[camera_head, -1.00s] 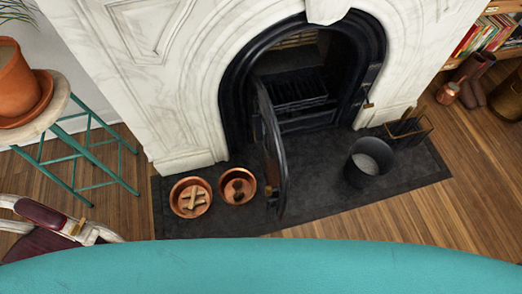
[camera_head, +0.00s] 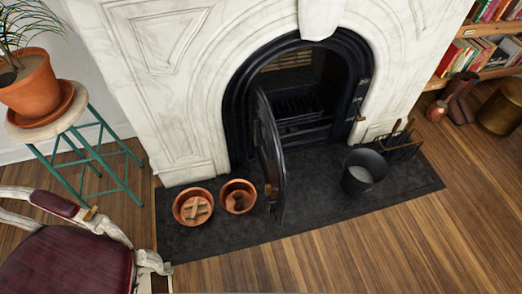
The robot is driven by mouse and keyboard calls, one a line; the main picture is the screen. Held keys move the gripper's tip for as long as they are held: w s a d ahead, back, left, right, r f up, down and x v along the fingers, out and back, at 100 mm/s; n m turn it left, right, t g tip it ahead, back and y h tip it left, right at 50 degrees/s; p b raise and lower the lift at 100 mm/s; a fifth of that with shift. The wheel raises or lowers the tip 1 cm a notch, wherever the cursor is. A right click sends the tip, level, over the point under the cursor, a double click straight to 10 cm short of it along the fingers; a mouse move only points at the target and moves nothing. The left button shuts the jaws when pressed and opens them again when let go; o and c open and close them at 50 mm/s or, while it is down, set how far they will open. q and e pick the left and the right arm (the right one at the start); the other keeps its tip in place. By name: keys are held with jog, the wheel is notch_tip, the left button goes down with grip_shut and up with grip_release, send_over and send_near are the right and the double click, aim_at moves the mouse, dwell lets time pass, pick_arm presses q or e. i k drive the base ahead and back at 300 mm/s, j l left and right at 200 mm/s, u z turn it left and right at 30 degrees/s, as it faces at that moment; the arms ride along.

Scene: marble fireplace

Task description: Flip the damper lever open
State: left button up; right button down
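The black cast-iron fireplace (camera_head: 236,88) is set in a white marble surround, and its hinged door (camera_head: 270,150) stands swung out toward me. A small brass-tipped piece (camera_head: 361,118) shows at the right side of the black arch; it is too small to tell whether it is the damper lever or a catch, or how it is set. A small brass handle (camera_head: 268,189) is on the open door. The inside of the firebox is dark, with a grate (camera_head: 300,108) low in it. Neither of my grippers is in view.
Two copper pots (camera_head: 193,206) (camera_head: 238,196) stand left of the door on the dark hearth slab (camera_head: 310,208). A black bucket (camera_head: 357,180) and a tool rack (camera_head: 398,142) stand right. A burgundy chair (camera_head: 62,262) and a plant stool (camera_head: 75,115) are at left. The front floor is clear.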

aim_at(361, 119)
jog(key=i+l, duration=0.15)
jog(key=l, duration=0.2)
jog(key=i+l+u, duration=0.1)
jog(key=l, duration=0.25)
jog(key=i+l+u, duration=0.1)
jog(key=i+l, duration=0.15)
jog(key=l, duration=0.15)
jog(key=i+l, duration=0.1)
jog(key=l, duration=0.25)
jog(key=i+l+u, duration=0.1)
jog(key=l, duration=0.3)
jog(key=i+l, duration=0.2)
jog(key=l, duration=0.2)
jog(key=i+l+u, duration=0.15)
jog(key=l, duration=0.25)
